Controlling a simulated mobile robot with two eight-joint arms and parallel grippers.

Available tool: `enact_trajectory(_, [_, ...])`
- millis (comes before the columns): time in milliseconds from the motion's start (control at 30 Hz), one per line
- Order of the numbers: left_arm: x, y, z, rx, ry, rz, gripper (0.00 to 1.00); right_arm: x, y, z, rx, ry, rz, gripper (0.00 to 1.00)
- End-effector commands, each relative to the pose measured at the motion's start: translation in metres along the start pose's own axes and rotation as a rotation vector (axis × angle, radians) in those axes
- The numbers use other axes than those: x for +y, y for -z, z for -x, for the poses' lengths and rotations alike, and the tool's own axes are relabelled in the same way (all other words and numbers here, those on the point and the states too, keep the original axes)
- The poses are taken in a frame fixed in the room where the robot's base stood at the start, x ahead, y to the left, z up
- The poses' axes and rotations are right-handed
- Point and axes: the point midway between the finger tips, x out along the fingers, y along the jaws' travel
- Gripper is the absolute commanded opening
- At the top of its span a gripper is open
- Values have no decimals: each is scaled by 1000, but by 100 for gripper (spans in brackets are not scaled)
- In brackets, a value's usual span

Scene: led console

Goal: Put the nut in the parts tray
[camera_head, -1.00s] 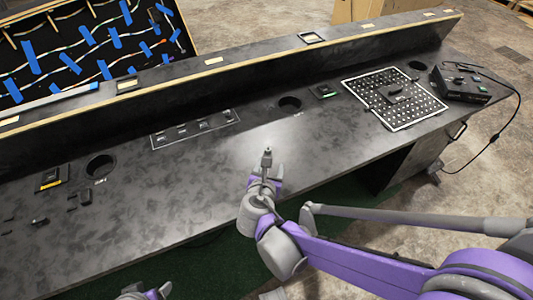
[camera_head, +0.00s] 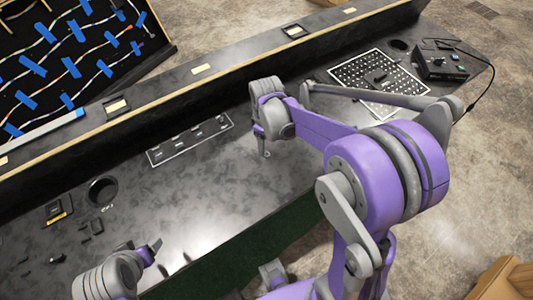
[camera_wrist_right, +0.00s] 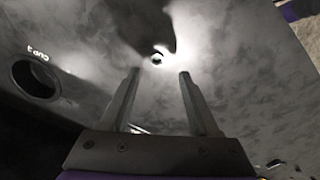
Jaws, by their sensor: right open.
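My right gripper (camera_head: 264,152) hangs over the desk top in the head view, its tips partly hidden by my wrist. In the right wrist view its two fingers (camera_wrist_right: 158,72) are spread apart with nothing between them. A small round ring-like piece (camera_wrist_right: 157,58), which looks like the nut, lies on the dark surface beyond the fingertips, apart from them. I cannot make it out in the head view. My left gripper (camera_head: 150,252) is at the lower left, over the desk's near side; its jaw opening is unclear. I cannot tell which item is the parts tray.
A white-outlined strip (camera_head: 190,139) holds several small dark pieces. A round hole (camera_head: 103,190) is at the left. A perforated panel (camera_head: 380,82) and a black control box (camera_head: 440,62) with a cable are at the far right. A raised ledge (camera_head: 200,85) runs along the back.

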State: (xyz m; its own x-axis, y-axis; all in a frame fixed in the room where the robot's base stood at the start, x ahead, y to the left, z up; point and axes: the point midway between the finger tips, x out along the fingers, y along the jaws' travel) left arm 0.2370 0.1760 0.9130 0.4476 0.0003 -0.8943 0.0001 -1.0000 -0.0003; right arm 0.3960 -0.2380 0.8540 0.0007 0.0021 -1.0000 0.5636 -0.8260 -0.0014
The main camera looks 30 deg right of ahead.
Motion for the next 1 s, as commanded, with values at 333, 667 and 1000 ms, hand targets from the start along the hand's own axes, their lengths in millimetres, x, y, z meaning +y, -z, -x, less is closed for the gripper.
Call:
enact_trajectory(333, [0, 0, 0, 0, 0, 0, 76, 4, -2, -38, 0, -2, 2, 62])
enact_trajectory(667, [0, -1, -2, -1, 0, 0, 76, 4, -2, -61, 0, -2, 3, 62])
enact_trajectory(1000, [0, -1, -2, -1, 0, 0, 76, 4, -2, -60, 0, -2, 3, 22])
